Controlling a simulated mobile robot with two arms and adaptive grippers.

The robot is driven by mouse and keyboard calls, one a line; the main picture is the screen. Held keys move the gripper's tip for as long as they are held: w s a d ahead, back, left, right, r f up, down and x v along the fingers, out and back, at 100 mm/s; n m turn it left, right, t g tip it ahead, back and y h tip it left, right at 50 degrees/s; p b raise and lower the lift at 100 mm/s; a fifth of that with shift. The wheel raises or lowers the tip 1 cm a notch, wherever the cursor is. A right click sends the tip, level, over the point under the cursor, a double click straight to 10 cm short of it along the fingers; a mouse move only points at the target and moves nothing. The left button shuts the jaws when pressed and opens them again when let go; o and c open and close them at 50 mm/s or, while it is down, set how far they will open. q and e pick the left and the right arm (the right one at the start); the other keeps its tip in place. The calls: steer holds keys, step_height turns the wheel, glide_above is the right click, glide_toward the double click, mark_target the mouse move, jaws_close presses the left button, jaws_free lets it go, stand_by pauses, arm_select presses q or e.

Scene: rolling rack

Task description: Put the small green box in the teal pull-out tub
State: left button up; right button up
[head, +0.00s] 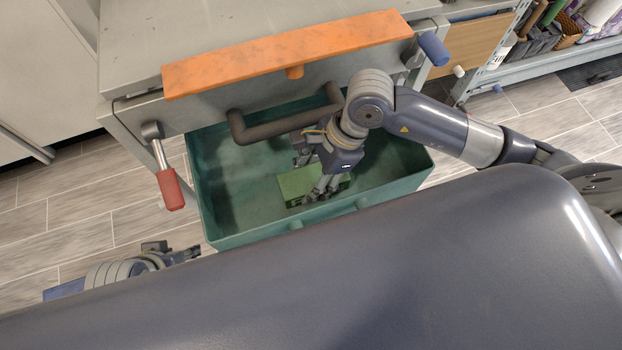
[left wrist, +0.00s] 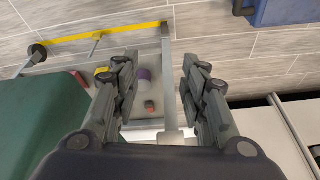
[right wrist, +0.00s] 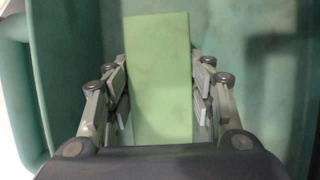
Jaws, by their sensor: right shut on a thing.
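The small green box (head: 311,184) is inside the teal pull-out tub (head: 226,240), over its floor. My right gripper (head: 318,192) reaches down into the tub and is shut on the box. In the right wrist view the box (right wrist: 158,75) lies between the two fingers, with the tub's wall and floor around it. Whether the box touches the tub floor I cannot tell. My left gripper (head: 190,254) is outside the tub, at its lower left. In the left wrist view its fingers (left wrist: 165,85) are apart with nothing between them.
The tub is pulled out below a grey cabinet with an orange panel (head: 290,54) and a dark bar handle (head: 285,122). A red-handled lever (head: 170,188) hangs at the left and a blue knob (head: 433,48) at the right. A shelf rack (head: 490,75) stands at the right.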

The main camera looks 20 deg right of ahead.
steer(key=shift+f, duration=0.7)
arm_select(q)
steer(key=shift+w+d, duration=0.1)
steer(key=shift+w, duration=0.2)
steer(key=shift+f, duration=0.1)
arm_select(e)
steer(key=o, duration=1.2)
arm_select(q)
steer(key=shift+w+d+t, duration=0.15)
steer(key=shift+w+t, duration=0.35)
steer(key=shift+s, duration=0.1)
